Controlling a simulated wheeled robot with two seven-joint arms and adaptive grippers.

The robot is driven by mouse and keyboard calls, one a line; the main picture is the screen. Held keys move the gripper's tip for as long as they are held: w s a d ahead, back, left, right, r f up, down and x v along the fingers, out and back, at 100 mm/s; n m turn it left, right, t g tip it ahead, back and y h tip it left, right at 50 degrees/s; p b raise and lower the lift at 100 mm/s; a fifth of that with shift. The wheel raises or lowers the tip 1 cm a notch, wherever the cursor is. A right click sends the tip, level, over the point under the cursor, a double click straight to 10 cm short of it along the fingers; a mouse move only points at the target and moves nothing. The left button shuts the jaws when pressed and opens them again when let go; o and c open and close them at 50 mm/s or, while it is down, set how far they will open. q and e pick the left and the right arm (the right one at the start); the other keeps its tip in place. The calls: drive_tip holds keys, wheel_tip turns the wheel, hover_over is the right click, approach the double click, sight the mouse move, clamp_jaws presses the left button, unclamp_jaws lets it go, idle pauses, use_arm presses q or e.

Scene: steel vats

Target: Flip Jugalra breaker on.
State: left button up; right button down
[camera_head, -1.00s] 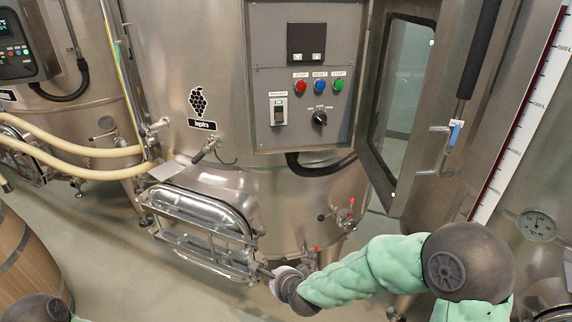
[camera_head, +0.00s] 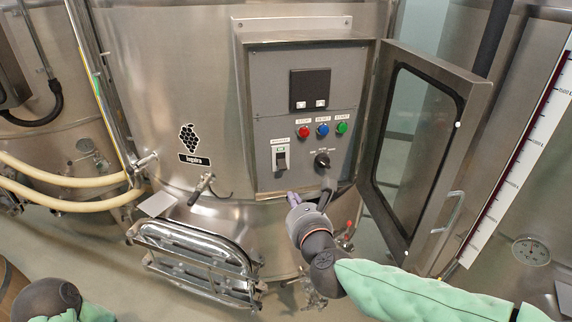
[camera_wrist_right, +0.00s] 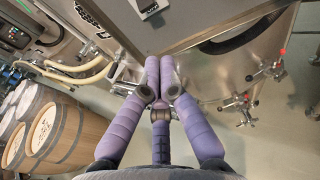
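The breaker (camera_head: 281,158) is a pale plate with a dark lever in its lower half, at the lower left of the grey control panel (camera_head: 262,110). The panel is on the steel vat labelled Jugalra (camera_head: 190,158), a small blurred label under a grape logo. My right gripper (camera_head: 293,197) is just below the panel's lower edge, below the breaker and apart from it. In the wrist view its purple fingers (camera_wrist_right: 159,66) are together with nothing between them. The breaker (camera_wrist_right: 148,8) shows at the top there, partly cut off. My left gripper is out of view.
The panel door (camera_head: 478,110) stands open at the right. Red, blue and green buttons (camera_head: 323,130) and a black rotary knob (camera_head: 322,160) are near the breaker. A valve handle (camera_head: 203,186) sticks out at the left. Barrels (camera_wrist_right: 50,130) show in the wrist view.

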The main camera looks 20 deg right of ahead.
sight(282, 164)
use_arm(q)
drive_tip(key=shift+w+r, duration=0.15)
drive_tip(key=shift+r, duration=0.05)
use_arm(e)
drive_tip(key=shift+s+d+r+m, duration=0.1)
drive_tip(key=shift+d+r+m, duration=0.15)
drive_tip(key=shift+r, duration=0.4)
use_arm(q)
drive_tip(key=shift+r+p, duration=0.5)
drive_tip(key=shift+p, duration=0.05)
use_arm(e)
drive_tip(key=x, duration=1)
drive_tip(key=shift+a+r, duration=0.1)
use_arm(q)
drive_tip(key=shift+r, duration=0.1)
use_arm(e)
drive_tip(key=shift+r, duration=0.1)
